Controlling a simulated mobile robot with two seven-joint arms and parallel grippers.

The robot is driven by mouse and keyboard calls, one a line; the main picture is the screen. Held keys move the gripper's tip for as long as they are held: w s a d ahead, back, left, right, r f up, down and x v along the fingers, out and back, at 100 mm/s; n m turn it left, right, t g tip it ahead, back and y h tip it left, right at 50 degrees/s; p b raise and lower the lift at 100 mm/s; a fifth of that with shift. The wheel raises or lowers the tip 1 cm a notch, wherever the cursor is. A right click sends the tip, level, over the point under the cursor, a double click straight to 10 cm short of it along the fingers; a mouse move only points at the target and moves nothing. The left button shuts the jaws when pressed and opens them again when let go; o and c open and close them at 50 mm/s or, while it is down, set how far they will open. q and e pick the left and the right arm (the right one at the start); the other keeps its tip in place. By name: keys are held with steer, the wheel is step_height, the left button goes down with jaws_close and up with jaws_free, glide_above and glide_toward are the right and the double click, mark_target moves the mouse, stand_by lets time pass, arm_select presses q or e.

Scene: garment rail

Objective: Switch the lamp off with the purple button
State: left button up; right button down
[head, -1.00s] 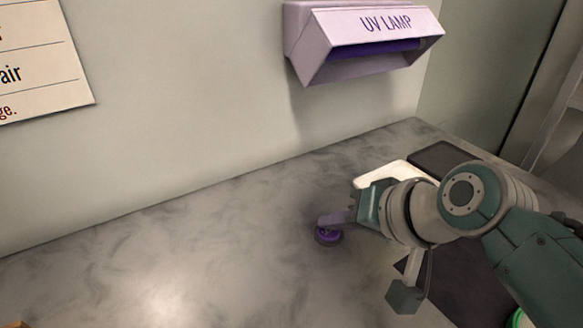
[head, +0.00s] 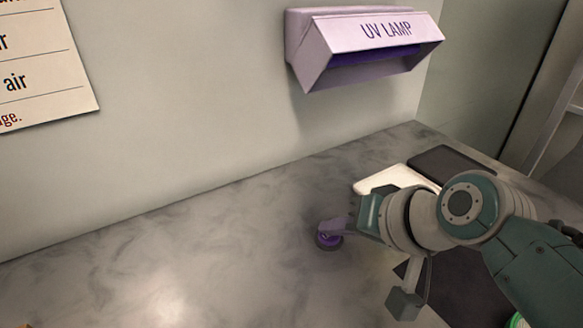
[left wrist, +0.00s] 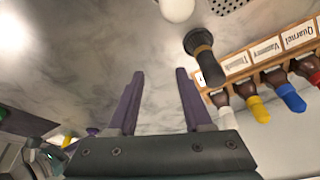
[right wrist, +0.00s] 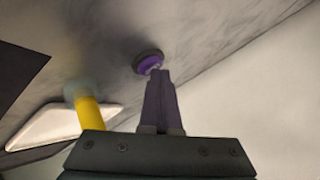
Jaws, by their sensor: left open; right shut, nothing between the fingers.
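The purple button (head: 328,241) sits in a dark round base on the marbled counter; it also shows in the right wrist view (right wrist: 149,61). My right gripper (head: 326,226) is shut and empty, its fingertips right at the button and partly covering it. I cannot tell whether the button is pressed down. The fingers also show in the right wrist view (right wrist: 158,73). The UV lamp (head: 365,45) is a pale lilac housing on the wall, with a dark purple tube that shows no clear glow. My left gripper (left wrist: 160,73) is open and empty, outside the head view.
A white plate (head: 397,179) and a dark pad (head: 450,163) lie behind my right arm. A yellow-handled tool (right wrist: 89,112) stands near the button. A labelled wooden rack (left wrist: 236,66) with several bottles and a dark-handled item (left wrist: 204,52) are near my left gripper.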

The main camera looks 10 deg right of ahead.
mark_target(334, 241)
steer(key=shift+r+p, duration=3.15)
steer(key=shift+p, duration=0.1)
steer(key=shift+f, duration=0.1)
